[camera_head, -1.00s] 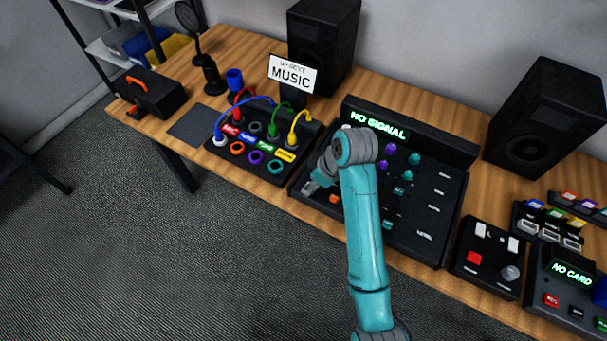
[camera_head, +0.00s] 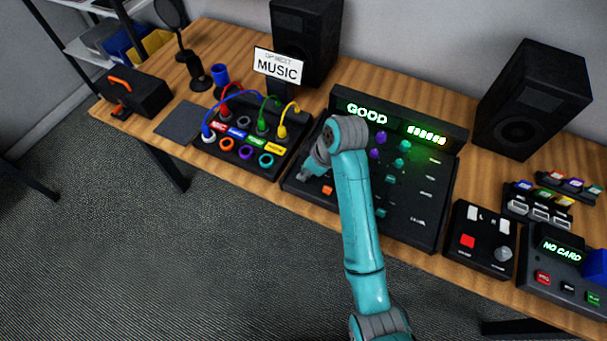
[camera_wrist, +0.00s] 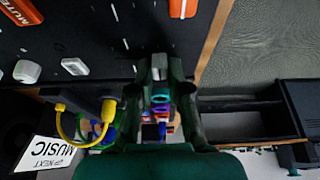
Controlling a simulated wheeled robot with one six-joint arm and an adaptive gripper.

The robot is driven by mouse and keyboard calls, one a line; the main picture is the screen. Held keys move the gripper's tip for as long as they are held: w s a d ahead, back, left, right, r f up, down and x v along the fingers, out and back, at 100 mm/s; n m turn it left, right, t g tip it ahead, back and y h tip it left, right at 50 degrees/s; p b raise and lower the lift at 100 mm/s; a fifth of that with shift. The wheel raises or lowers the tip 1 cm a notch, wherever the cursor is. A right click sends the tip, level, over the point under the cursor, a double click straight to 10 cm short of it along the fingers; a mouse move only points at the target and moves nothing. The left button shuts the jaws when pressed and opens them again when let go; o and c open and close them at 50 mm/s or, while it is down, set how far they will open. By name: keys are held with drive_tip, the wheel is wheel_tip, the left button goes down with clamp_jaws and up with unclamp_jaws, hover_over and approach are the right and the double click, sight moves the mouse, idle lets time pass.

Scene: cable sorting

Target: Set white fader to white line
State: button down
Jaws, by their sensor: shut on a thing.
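The black mixer (camera_head: 405,225) stands on the table, its screen (camera_head: 367,112) reading GOOD in green beside lit level bars. My gripper (camera_head: 306,174) is low over its left front part. In the wrist view my gripper (camera_wrist: 158,76) is shut on the white fader (camera_wrist: 158,62), whose pale cap shows between the fingertips; the fingers hide its lower part. Short white marks (camera_wrist: 126,44) show on the panel beside it. I cannot tell which one is the white line or whether the fader sits exactly on it.
An orange button (camera_head: 327,190) lies close right of my gripper. Purple and green knobs (camera_head: 375,153) stand farther right on the panel. The patch box (camera_head: 262,140) with coloured cables is to the left, and a small control box (camera_head: 482,238) to the right.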

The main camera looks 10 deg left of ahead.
drive_tip(key=w, duration=0.1)
drive_tip(key=w+d, duration=0.1)
drive_tip(key=shift+w, duration=0.4)
drive_tip(key=c, duration=1.1)
unclamp_jaws()
drive_tip(key=v, duration=0.7)
drive_tip(key=shift+d+r, duration=0.1)
drive_tip(key=shift+r, duration=0.1)
